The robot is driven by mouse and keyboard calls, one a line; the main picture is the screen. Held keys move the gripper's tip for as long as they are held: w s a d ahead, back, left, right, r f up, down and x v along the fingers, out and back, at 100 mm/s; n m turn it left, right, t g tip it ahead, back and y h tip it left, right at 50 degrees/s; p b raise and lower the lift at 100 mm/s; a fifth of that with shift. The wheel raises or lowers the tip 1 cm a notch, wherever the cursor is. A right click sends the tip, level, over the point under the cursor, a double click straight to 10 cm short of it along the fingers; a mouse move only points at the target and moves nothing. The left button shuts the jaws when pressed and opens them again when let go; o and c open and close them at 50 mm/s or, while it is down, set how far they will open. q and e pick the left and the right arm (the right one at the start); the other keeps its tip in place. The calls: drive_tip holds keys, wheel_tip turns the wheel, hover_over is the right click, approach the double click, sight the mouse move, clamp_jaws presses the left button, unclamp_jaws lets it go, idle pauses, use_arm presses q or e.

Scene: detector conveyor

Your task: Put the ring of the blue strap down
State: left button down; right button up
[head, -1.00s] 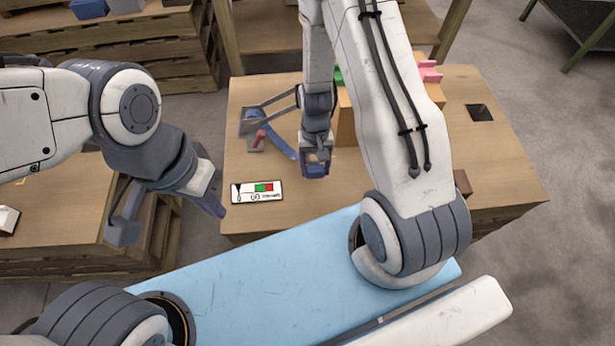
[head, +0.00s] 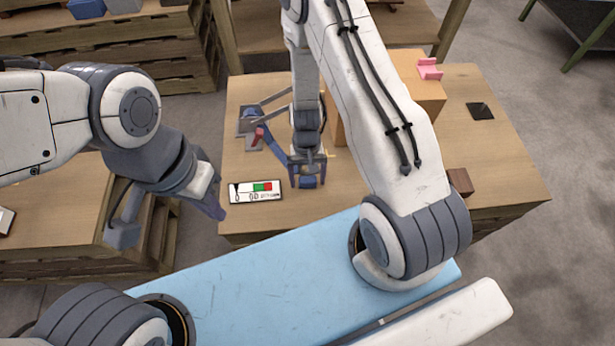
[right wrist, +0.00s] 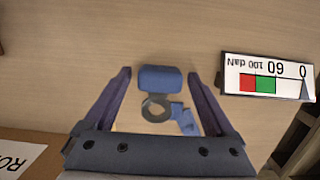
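The blue strap (head: 271,144) runs from a grey fixture with a red handle (head: 258,136) towards my right gripper (head: 307,180). In the right wrist view my right gripper (right wrist: 160,92) is open. Between its spread fingers are a blue block (right wrist: 160,78), a grey ring (right wrist: 156,108) and a short blue piece (right wrist: 185,118). Gaps show between the fingers and the block. The ring looks low over the wooden table; I cannot tell whether it touches it. My left gripper (head: 167,221) is open and empty, left of the table.
A gauge card (head: 256,191) with green and red fields lies beside my right gripper; it also shows in the wrist view (right wrist: 268,78). An orange box (head: 405,85), a pink piece (head: 429,69) and a brown block (head: 461,181) stand to the right. The table's front edge is near.

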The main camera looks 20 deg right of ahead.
drive_tip(key=shift+r, duration=0.15)
drive_tip(key=shift+r+p, duration=0.3)
drive_tip(key=shift+r, duration=0.05)
drive_tip(key=a+r+n+p, duration=0.2)
drive_tip(key=a+r, duration=0.2)
drive_tip(key=r, duration=1.4)
drive_tip(key=s+a+r+n+t, duration=0.1)
drive_tip(key=s+a+r+n, duration=0.3)
drive_tip(key=s+r, duration=0.3)
drive_tip(key=s+a+r+n, duration=0.3)
drive_tip(key=s+r+n, duration=0.1)
drive_tip(key=s+r, duration=0.4)
drive_tip(key=shift+s+a+n+t+y, duration=0.25)
drive_tip(key=shift+a+n+t+y, duration=0.05)
drive_tip(key=shift+a+t, duration=0.1)
